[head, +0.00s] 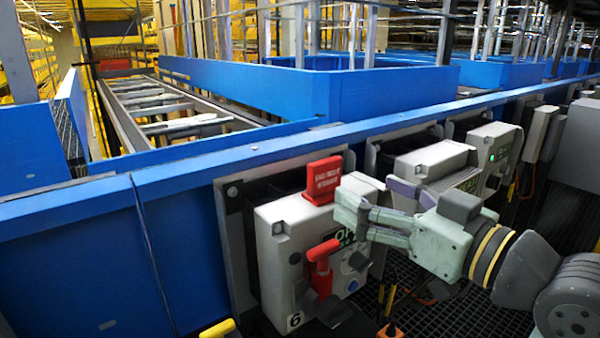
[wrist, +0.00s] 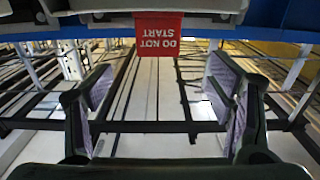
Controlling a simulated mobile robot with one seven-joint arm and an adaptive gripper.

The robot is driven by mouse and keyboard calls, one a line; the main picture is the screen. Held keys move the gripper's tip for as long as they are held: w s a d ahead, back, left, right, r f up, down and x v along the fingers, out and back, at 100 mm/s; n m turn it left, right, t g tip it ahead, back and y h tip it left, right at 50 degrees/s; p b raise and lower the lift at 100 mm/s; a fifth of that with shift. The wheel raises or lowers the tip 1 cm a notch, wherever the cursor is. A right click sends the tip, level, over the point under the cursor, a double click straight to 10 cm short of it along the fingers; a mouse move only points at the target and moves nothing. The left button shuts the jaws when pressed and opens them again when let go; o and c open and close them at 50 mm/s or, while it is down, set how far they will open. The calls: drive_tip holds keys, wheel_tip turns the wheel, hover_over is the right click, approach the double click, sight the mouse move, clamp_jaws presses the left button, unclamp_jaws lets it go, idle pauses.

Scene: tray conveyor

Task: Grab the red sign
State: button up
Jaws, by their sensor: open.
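The red sign (head: 323,180) stands on top of a grey control box (head: 275,232) at the conveyor's side. Its white lettering is small in the head view. In the wrist view the sign (wrist: 158,34) shows upside down at the top middle and reads "DO NOT START". My gripper (head: 352,212) is just right of the sign in the head view, in front of the box. In the wrist view my gripper (wrist: 165,100) has its two fingers spread wide with nothing between them. The sign lies beyond the fingers, apart from them.
A red handle (head: 322,262) and a blue knob (head: 358,261) are on the front of the box, below the sign. More grey boxes (head: 435,160) line the blue conveyor rail (head: 180,180) to the right. A dark grating (head: 440,318) lies below.

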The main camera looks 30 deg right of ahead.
sight(328, 166)
drive_tip(key=w, duration=0.3)
drive_tip(key=w+p, duration=0.1)
drive_tip(key=w, duration=0.1)
drive_tip(key=shift+a+r, duration=0.1)
drive_tip(key=shift+a, duration=0.2)
drive_tip(key=w, duration=0.1)
drive_tip(key=w+p, duration=0.1)
drive_tip(key=w, duration=0.1)
drive_tip(key=w+p, duration=0.1)
drive_tip(key=w, duration=0.1)
drive_tip(key=shift+a+r, duration=0.3)
drive_tip(key=shift+r, duration=0.1)
drive_tip(key=shift+w+f, duration=0.1)
drive_tip(key=shift+w, duration=0.2)
drive_tip(key=c, duration=1.3)
